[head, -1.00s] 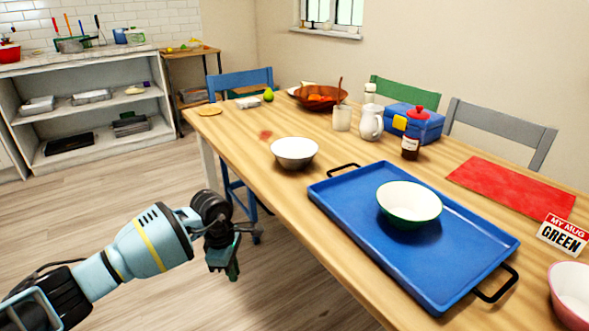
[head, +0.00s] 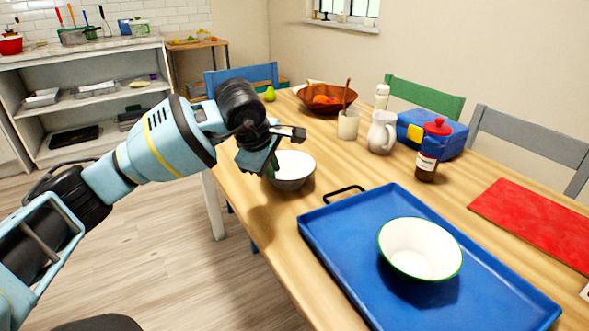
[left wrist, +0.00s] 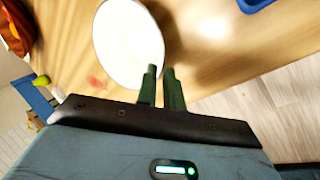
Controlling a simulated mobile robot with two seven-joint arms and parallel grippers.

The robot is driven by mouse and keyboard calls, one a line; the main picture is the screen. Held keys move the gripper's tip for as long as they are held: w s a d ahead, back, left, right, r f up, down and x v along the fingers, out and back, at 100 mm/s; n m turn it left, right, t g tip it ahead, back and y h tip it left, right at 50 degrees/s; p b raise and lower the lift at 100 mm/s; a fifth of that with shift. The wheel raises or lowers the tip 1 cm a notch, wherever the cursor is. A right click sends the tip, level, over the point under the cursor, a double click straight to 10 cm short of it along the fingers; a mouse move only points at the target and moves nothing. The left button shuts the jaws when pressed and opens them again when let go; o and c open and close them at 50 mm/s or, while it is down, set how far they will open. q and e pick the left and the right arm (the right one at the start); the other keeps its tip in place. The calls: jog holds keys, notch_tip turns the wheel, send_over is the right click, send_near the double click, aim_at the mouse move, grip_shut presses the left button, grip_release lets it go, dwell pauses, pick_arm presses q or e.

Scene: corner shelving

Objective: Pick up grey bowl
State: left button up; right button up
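The grey bowl (head: 296,168) stands upright on the wooden table, left of the blue tray. My left gripper (head: 268,170) is at the bowl's left side and hides part of it. In the left wrist view the bowl's pale inside (left wrist: 125,42) fills the upper middle. The two green fingers (left wrist: 160,75) are at its rim, with a narrow gap between them. One finger overlaps the bowl and the other is just outside it. I cannot tell whether they touch the rim. My right gripper is not in view.
The blue tray (head: 335,238) holds a white bowl with a green rim (head: 420,250). A red mat (head: 535,222) lies right.

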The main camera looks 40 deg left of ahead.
aim_at(278, 183)
pick_arm(q)
jog(key=shift+s+f, duration=0.1)
jog(key=shift+f, duration=0.25)
jog(key=shift+w+f, duration=0.2)
jog(key=shift+f, duration=0.2)
jog(key=shift+b+x, duration=0.75)
jog(key=shift+x, duration=1.95)
jog(key=shift+w+a+f, duration=0.1)
jog(key=shift+w+f, duration=0.15)
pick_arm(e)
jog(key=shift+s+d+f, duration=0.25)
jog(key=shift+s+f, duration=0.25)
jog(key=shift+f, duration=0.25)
pick_arm(q)
grip_shut()
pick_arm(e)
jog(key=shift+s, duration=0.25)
